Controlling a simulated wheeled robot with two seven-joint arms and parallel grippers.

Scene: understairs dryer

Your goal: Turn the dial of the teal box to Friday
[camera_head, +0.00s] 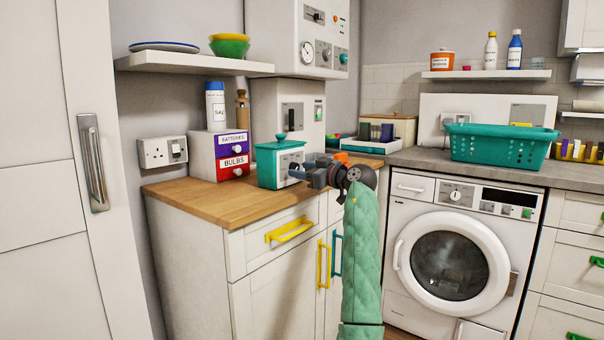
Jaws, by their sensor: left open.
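The teal box (266,168) stands on the wooden counter top, with a teal lid and a pale front panel (288,161). My left gripper (296,172) is right at this front panel, its open fingers pointing left toward it. The dial is mostly hidden by the fingers, so I cannot read which day it points to. I cannot tell whether the fingers touch the dial. My right gripper is not in view.
A box with drawers labelled Batteries and Bulbs (217,155) stands left of the teal box. The wooden counter (205,203) is clear in front. A washing machine (455,250) is at the right.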

